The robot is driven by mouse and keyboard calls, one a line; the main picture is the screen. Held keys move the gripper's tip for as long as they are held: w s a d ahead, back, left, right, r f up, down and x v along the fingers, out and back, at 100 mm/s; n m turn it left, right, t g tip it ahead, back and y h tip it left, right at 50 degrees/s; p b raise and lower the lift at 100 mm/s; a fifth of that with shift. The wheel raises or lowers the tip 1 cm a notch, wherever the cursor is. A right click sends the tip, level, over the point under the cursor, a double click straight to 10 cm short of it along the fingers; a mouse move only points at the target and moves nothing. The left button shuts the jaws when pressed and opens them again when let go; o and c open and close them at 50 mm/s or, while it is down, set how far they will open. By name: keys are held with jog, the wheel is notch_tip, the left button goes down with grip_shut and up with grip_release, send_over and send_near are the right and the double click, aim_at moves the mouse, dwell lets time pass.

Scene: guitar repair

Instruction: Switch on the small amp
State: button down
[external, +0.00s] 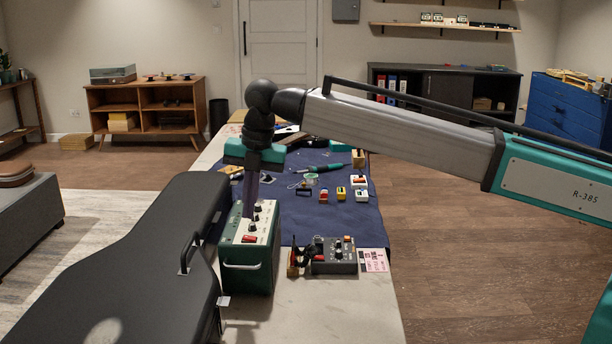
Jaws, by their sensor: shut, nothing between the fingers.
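The small amp (247,262) is a dark green box with a pale control panel on top and a light handle on its near side. It stands on the workbench, right of the guitar case. A red switch (249,239) shows at the near end of its panel, with dark knobs behind it. My gripper (248,214) points straight down over the left part of the panel, its fingers shut and empty. The tips are at or just above the panel, behind the red switch; I cannot tell whether they touch. The switch's position is too small to read.
A black guitar case (135,265) lies close left of the amp. A grey box with knobs (334,256) and a pink card (375,260) stand to the right. Several small pedals and tools lie on the blue mat (305,225) behind. The bench front is clear.

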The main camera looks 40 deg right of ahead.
aim_at(245, 237)
jog(key=shift+w+a+f+p, duration=0.15)
jog(key=shift+f+p, duration=0.2)
jog(key=shift+f, duration=0.85)
jog(key=shift+w+a+f+p, duration=0.15)
jog(key=shift+f+p, duration=0.15)
jog(key=shift+f, duration=0.9)
